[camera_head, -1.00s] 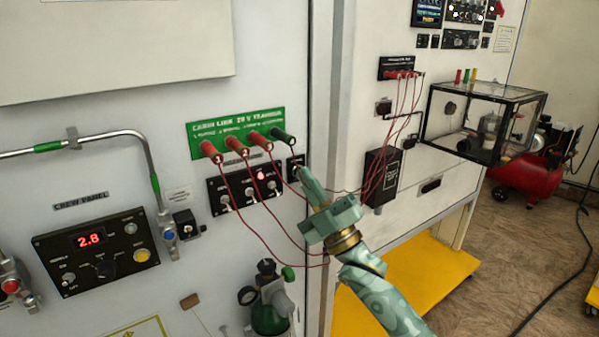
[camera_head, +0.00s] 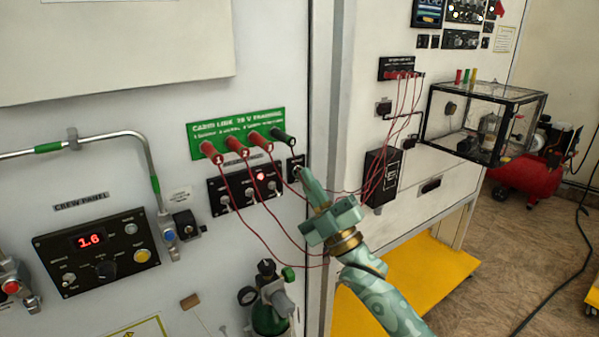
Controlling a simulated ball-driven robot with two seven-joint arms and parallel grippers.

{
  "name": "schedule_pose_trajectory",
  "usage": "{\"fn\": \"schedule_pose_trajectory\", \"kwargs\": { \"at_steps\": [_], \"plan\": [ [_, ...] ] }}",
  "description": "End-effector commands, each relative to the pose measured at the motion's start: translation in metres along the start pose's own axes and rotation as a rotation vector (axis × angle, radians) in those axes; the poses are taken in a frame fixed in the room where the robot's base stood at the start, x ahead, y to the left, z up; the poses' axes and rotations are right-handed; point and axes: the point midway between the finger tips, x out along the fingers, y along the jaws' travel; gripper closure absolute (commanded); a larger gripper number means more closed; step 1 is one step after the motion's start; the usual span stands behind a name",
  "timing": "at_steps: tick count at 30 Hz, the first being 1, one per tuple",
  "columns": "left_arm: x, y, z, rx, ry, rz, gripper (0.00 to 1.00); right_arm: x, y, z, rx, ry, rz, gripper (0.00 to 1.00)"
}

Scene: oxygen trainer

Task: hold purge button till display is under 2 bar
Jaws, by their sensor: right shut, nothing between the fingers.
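The crew panel (camera_head: 97,258) is a black box on the left of the white wall. Its red display (camera_head: 89,241) reads 1.6. A small black box (camera_head: 295,163), with what looks like a button on its face, sits on the wall right of the switch panel. My right gripper (camera_head: 303,171) is shut and empty, its tips at the lower front of this box. The tips partly cover the button area, and I cannot tell whether they touch it. The label there is too small to read. My left gripper is out of view.
A switch panel (camera_head: 246,186) with a red light sits under a green sign (camera_head: 236,127). Red cables (camera_head: 262,238) hang close to my right gripper. A green-bodied cylinder (camera_head: 269,318) stands below. A clear-walled box (camera_head: 484,121) juts out at right.

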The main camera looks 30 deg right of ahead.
Motion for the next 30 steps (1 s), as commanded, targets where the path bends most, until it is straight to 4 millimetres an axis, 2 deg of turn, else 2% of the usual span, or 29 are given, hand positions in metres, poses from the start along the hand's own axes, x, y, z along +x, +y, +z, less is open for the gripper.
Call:
{"fn": "schedule_pose_trajectory", "kwargs": {
  "at_steps": [19, 30],
  "plan": [
    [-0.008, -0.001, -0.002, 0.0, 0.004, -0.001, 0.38, -0.012, 0.009, -0.009, 0.0, -0.001, -0.001, 1.0],
    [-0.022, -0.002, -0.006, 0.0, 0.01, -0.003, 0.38, -0.036, 0.027, -0.027, 0.001, -0.001, -0.001, 1.0]
  ]
}}
